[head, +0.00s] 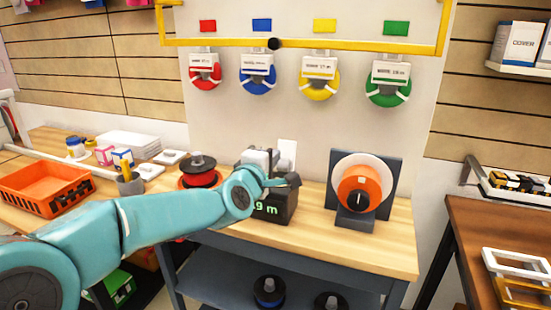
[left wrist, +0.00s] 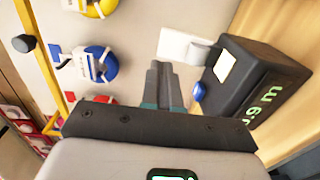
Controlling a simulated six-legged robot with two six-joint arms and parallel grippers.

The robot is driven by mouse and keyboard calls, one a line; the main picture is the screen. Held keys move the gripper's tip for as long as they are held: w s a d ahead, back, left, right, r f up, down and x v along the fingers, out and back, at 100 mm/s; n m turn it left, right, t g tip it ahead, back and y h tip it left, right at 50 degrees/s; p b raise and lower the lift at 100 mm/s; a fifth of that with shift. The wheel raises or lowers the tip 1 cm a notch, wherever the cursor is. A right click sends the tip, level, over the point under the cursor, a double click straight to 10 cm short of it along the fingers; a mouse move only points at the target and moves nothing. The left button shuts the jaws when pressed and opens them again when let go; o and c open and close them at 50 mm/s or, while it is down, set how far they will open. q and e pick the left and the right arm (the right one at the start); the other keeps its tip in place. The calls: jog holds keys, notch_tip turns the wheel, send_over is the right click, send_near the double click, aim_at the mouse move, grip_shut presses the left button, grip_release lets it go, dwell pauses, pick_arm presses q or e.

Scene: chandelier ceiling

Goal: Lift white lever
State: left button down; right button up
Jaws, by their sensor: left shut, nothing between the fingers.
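A dark measuring box (head: 278,208) with green digits stands on the wooden bench. A white upright piece (head: 288,150), which looks like the white lever, rises at its back. In the left wrist view the white lever (left wrist: 178,45) is beyond the fingertips and slightly right, beside the dark box (left wrist: 262,75). My left gripper (head: 288,181) is in front of the box in the head view and hides part of it. In the left wrist view its fingers (left wrist: 161,75) are together and empty, apart from the lever. My right gripper is in neither view.
A red spool (head: 199,172) is to the left. An orange crate (head: 48,190) is on the left bench. Coloured spools hang from a yellow rail (head: 330,44). Bare bench lies before the dial.

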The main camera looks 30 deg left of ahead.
pick_arm(q)
jog(key=r+v, duration=0.1)
jog(key=v, duration=0.6)
jog(key=shift+s, duration=0.1)
dwell(0.5)
